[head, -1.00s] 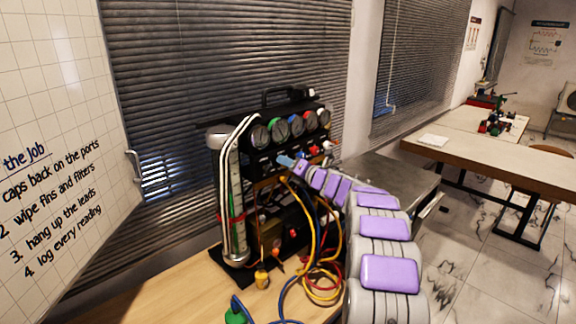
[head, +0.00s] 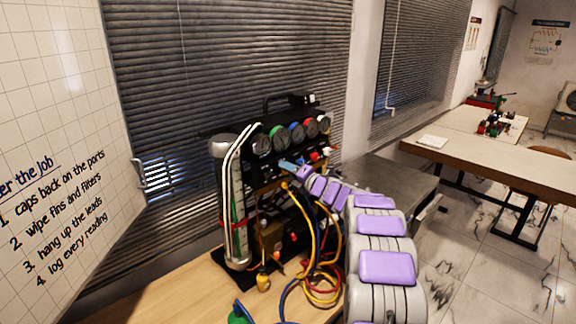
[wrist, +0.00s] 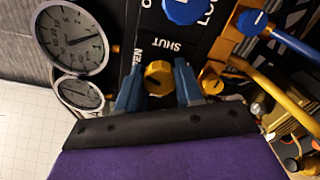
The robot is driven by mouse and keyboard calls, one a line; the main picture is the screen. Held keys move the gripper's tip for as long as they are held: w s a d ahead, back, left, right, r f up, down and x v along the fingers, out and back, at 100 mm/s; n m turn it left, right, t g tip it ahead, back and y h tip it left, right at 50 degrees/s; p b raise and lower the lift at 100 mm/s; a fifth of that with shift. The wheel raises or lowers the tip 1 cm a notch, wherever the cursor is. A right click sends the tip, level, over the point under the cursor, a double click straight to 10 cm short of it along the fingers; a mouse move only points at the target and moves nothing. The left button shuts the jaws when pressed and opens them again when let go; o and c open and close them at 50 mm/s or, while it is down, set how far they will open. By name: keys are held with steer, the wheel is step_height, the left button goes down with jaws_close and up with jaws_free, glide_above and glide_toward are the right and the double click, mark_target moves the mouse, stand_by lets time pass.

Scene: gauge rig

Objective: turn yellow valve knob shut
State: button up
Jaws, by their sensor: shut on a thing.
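The yellow valve knob (wrist: 158,78) shows in the wrist view, low on a black panel, with a dark mark on its face. The word SHUT is printed above it, and a partly hidden word ending in EN is at its left. My gripper (wrist: 158,86) has one blue finger on each side of the knob and is shut on it. In the head view my gripper (head: 293,166) reaches the front of the gauge rig (head: 290,119), below the row of gauges. I cannot make out the yellow knob there.
A blue knob (wrist: 187,8) sits above the yellow one. Gauges (wrist: 72,40) are at the left, and a blue-handled valve (wrist: 285,38) at the right. Yellow, red and blue hoses (head: 325,270) hang below. A metal cylinder (head: 232,205) stands left of the rig.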

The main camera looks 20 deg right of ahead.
steer(key=m+p, duration=0.3)
steer(key=p, duration=0.1)
steer(key=shift+m, duration=0.4)
steer(key=m+p, duration=0.4)
steer(key=p, duration=0.1)
steer(key=shift+f+m+p, duration=0.1)
steer(key=shift+m+p, duration=0.2)
steer(key=m+p, duration=0.5)
steer(key=shift+s+f+m, duration=0.1)
steer(key=shift+f+m, duration=0.05)
steer(key=shift+m, duration=0.15)
steer(key=shift+f+p, duration=0.1)
steer(key=shift+p, duration=0.25)
steer(key=o, duration=1)
steer(key=shift+d, duration=0.15)
steer(key=shift+o, duration=0.2)
steer(key=shift+r, duration=0.2)
